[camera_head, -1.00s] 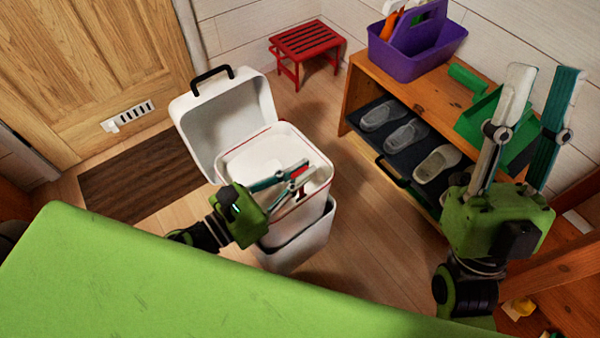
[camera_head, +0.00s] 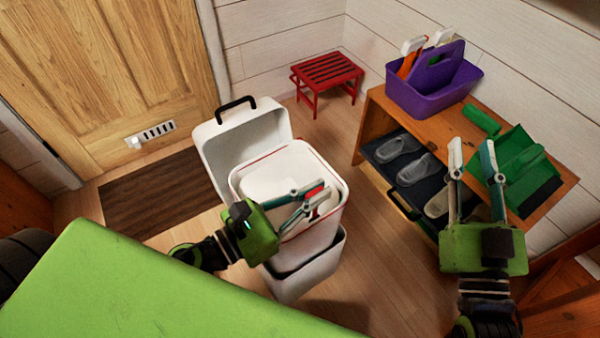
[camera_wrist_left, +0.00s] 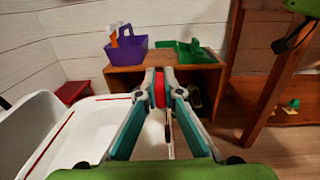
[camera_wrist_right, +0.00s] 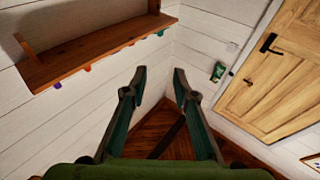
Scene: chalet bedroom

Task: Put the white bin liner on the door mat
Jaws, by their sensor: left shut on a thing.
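The white bin liner (camera_head: 262,178) has a red line around its rim and stands upright, partly raised out of the white bin (camera_head: 293,285). The bin's white lid (camera_head: 224,138) with a black handle is open behind it. My left gripper (camera_head: 323,196) is shut on the liner's right rim; its left wrist view shows red between the fingertips (camera_wrist_left: 160,75) and the white liner (camera_wrist_left: 92,130) at left. The brown door mat (camera_head: 150,200) lies flat by the door, left of the bin. My right gripper (camera_head: 470,148) is open and empty, in front of the shelf.
A wooden shelf (camera_head: 375,110) at right bears a purple caddy (camera_head: 425,98) and a green dustpan (camera_head: 520,165), with shoes below. A red stool (camera_head: 325,75) stands at the back wall. The mat is bare; some floor around it is clear.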

